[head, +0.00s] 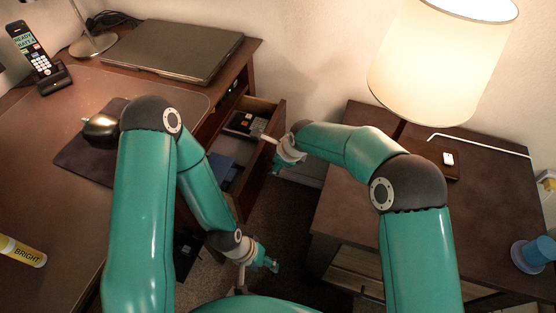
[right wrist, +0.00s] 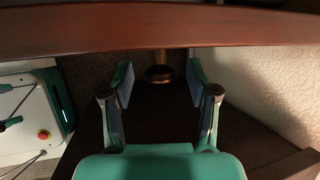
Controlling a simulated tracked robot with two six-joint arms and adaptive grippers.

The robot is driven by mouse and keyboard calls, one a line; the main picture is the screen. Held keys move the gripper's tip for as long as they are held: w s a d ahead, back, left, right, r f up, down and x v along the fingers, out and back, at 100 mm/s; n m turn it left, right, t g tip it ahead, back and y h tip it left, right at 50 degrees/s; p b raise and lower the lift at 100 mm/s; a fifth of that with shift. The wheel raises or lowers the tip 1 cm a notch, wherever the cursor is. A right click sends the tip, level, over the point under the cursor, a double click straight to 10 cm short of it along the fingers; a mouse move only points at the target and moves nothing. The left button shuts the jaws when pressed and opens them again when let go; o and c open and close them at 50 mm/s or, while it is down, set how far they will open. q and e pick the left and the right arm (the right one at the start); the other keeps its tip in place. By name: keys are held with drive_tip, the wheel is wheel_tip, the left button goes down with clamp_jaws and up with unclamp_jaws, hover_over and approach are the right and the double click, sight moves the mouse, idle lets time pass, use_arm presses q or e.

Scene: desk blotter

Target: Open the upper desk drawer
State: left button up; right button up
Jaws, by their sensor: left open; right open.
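The upper desk drawer (head: 277,115) is pulled out from the brown desk (head: 65,155), so its inside shows in the head view. A dark device with keys (head: 243,122) and a blue item (head: 222,168) lie in it. My right gripper (head: 279,163) is at the drawer front, open, with one finger on each side of the knob and gaps visible. My left gripper (head: 269,264) is open and empty, low in front of the desk.
A closed laptop (head: 175,50), a phone (head: 37,55), a mouse (head: 102,129) and a yellow tube (head: 22,251) are on the desk. A nightstand (head: 335,205) with a lit lamp (head: 440,60) stands at right. A narrow floor gap separates the desk and nightstand.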

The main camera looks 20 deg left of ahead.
clamp_jaws()
idle(0.3)
drive_tip(key=d, duration=0.8)
drive_tip(key=shift+s+d+b, duration=0.15)
drive_tip(key=shift+d+b, duration=0.25)
unclamp_jaws()
